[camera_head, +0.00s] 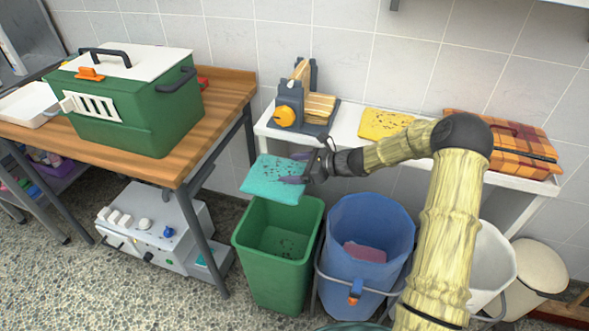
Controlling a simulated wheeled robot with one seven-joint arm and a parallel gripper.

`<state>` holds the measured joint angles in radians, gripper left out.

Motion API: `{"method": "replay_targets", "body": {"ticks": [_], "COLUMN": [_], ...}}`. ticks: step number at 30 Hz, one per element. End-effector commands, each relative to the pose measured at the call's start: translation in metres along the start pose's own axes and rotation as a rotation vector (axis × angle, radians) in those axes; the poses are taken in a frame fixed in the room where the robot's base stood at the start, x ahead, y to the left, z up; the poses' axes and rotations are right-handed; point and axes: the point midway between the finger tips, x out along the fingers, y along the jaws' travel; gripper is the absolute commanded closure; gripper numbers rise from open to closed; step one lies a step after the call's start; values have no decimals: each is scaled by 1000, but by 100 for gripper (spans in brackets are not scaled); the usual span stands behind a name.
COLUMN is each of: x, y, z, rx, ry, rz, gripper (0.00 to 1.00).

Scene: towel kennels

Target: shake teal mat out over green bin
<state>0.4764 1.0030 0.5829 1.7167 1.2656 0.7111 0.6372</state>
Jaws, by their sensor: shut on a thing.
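The teal mat (268,177) is flat and roughly level, with dark specks on its top. My gripper (298,173) is shut on its right edge and holds it above the back part of the green bin (240,245). The green bin stands open on the floor, with dark specks visible inside. The far ends of the gripper's fingers overlap the mat, and the mat's underside is hidden.
A blue bucket (343,215) with a pink thing inside stands right of the green bin. A white shelf (346,138) behind holds a yellow speckled mat (384,123) and a plaid cloth (500,138). A wooden table (228,92) with a green carrier (160,125) stands left.

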Motion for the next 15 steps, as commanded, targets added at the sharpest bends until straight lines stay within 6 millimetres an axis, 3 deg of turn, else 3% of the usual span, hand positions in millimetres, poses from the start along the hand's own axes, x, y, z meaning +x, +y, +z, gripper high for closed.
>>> {"method": "replay_targets", "body": {"ticks": [8,15], "x": [2,12], "y": [1,1], "z": [-3,-26], "rx": [-1,0], "ry": [0,0], "rz": [2,2], "gripper": [42,42]}}
